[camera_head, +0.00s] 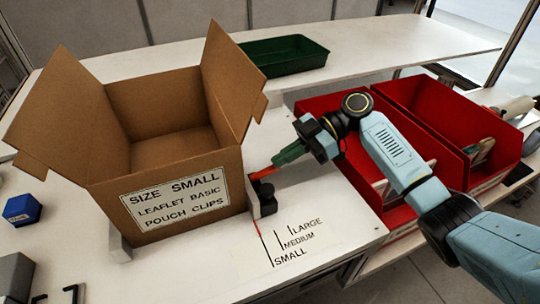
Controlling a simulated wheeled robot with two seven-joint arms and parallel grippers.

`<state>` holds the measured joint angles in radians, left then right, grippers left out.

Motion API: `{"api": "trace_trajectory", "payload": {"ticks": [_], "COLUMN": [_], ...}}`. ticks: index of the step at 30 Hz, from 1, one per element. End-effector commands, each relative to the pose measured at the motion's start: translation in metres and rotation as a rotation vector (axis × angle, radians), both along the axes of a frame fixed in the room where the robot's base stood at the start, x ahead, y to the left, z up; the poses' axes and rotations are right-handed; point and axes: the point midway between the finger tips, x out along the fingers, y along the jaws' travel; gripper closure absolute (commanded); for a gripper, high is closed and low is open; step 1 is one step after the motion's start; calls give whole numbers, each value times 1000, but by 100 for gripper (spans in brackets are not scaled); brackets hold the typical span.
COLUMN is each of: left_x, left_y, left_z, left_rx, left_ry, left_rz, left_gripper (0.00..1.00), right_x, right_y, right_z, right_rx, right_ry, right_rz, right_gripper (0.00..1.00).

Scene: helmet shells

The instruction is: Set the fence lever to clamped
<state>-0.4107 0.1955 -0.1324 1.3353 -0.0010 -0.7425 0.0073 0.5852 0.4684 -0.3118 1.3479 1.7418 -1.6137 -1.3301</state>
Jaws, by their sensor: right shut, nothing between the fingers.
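The fence (252,197) is a small upright metal plate at the right side of the cardboard box. A black clamp block (266,197) stands against it on the white table. The red fence lever (263,173) lies above the black block and points up to the right, toward my right gripper (280,159). The right gripper's dark green fingers are shut and empty, right at the lever's outer end. I cannot tell whether they touch it. The lever's clamped or released setting cannot be told from this view. My left gripper is not in view.
An open cardboard box (195,188) labelled SIZE SMALL stands left of the fence. Table marks (298,241) read LARGE, MEDIUM and SMALL, with a red line by SMALL. Red bins (455,115) stand at right, under my right arm. A green tray (285,55) is behind; a blue block (22,209) lies left.

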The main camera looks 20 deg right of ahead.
Motion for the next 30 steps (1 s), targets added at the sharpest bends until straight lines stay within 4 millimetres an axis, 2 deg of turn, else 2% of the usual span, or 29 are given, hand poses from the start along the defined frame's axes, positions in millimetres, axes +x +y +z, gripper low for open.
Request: {"api": "trace_trajectory", "payload": {"ticks": [9, 18, 30], "left_x": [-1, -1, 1], "left_y": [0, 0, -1], "left_z": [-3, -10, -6], "left_rx": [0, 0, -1], "left_ry": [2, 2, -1], "left_rz": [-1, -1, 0], "left_gripper": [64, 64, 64], "right_x": [1, 2, 2], "right_y": [-3, -15, -15], "right_z": [0, 0, 0], "right_rx": [0, 0, 0], "right_ry": [0, -1, -1], "right_rz": [-1, 0, 1], "right_gripper": [100, 100, 100]}}
